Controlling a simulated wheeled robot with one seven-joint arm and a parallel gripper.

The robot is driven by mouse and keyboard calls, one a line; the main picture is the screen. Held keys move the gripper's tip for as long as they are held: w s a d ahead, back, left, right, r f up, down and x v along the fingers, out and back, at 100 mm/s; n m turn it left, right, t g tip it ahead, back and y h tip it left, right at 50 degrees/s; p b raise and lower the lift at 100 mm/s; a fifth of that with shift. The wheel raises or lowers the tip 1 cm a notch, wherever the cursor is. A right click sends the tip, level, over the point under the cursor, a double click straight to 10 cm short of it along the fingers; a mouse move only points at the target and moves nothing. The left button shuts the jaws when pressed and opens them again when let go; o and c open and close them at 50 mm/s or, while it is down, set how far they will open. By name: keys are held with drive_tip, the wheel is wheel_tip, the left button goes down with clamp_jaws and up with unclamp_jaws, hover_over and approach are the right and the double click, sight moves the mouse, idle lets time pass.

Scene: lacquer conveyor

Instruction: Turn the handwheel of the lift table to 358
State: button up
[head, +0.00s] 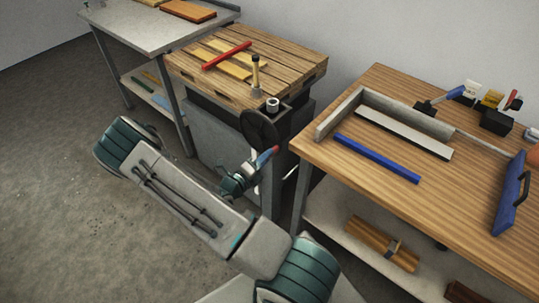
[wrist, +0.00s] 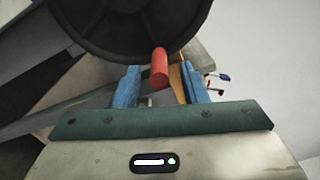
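The lift table (head: 215,130) has a slatted wooden top and a grey body. Its black handwheel (head: 258,126) is on the near right side, and its dark rim also fills the top of the wrist view (wrist: 105,35). The wheel's red handle (wrist: 160,68) sticks out toward my gripper (wrist: 159,76). The blue fingers are apart, one on each side of the handle, with visible gaps to it. In the head view my gripper (head: 266,160) is just below the wheel. I cannot read any number or scale.
Red and yellow bars (head: 227,55) and an upright wooden-handled tool (head: 256,72) are on the lift table's top. A wooden workbench (head: 430,205) stands close on the right, a grey-topped table (head: 140,32) behind left. The floor at left is clear.

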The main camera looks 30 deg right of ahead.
drive_tip(key=b+v, duration=0.1)
drive_tip(key=v, duration=1)
drive_tip(key=s+a+r+m+y, duration=0.3)
drive_tip(key=r+m, duration=0.5)
drive_tip(key=m, duration=0.4)
drive_tip(key=s+a+r+m+g+y, duration=0.1)
drive_tip(key=s+a+r+m+y, duration=0.2)
drive_tip(key=m, duration=0.9)
drive_tip(key=s+a+r+m+y, duration=0.3)
drive_tip(key=s+r+m+y, duration=0.4)
drive_tip(key=r+m+y, duration=0.4)
wheel_tip(320, 180, up, 3)
drive_tip(key=shift+s+m+g, duration=0.2)
drive_tip(key=shift+m+g, duration=0.2)
